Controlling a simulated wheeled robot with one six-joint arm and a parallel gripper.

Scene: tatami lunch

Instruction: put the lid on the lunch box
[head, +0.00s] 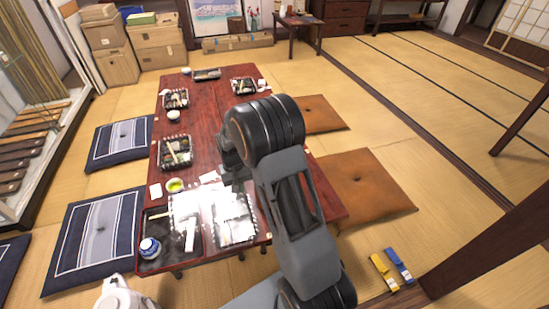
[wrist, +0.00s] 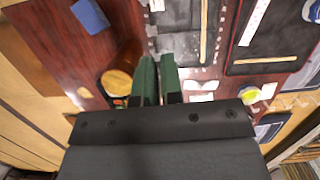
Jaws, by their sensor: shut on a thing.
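My gripper (head: 232,182) is low over the near end of the red-brown table (head: 207,127). In the wrist view its two green fingers (wrist: 157,78) are closed together on something thin, which I take to be the clear lid. The lid is transparent and hard to outline against bright glare, so its tilt cannot be told. A dark lunch box (head: 236,230) with a dotted edge lies at the near right of the table; it also shows in the wrist view (wrist: 182,45), just beyond the fingertips. Whether lid and box touch cannot be told.
A dark red-edged tray (head: 160,262) with a blue-and-white cup (head: 150,248) lies left of the box. A green tea bowl (head: 175,185) stands behind it. Other filled lunch boxes (head: 175,152) lie farther along. Cushions (head: 362,187) flank the table.

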